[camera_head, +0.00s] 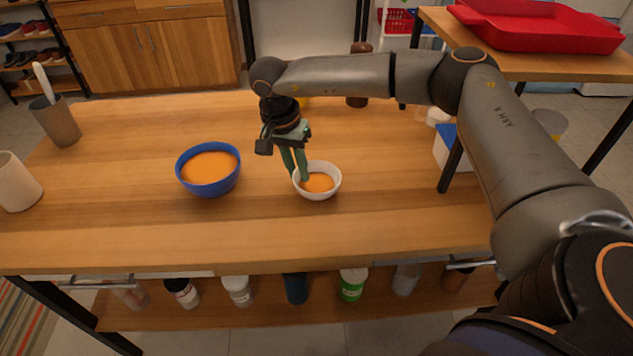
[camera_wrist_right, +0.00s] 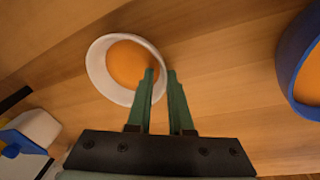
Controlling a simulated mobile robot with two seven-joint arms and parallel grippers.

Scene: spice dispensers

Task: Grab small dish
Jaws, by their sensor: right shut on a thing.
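The small dish (camera_head: 330,190) is a white bowl with orange contents, standing on the wooden table right of the blue bowl. It also shows in the right wrist view (camera_wrist_right: 96,68). My right gripper (camera_head: 298,178) comes down at the dish's left rim, one green finger inside the dish and one outside. It is shut on the rim; in the right wrist view the fingertips (camera_wrist_right: 162,76) straddle the dish wall. The dish looks upright; I cannot tell whether it is off the table. My left gripper is not in view.
A larger blue bowl (camera_head: 181,179) with orange contents stands left of the dish. A grey holder (camera_head: 58,122) and a pale cup (camera_head: 17,184) stand at the far left. A blue and white box (camera_head: 449,151) is at the right. The table's front middle is clear.

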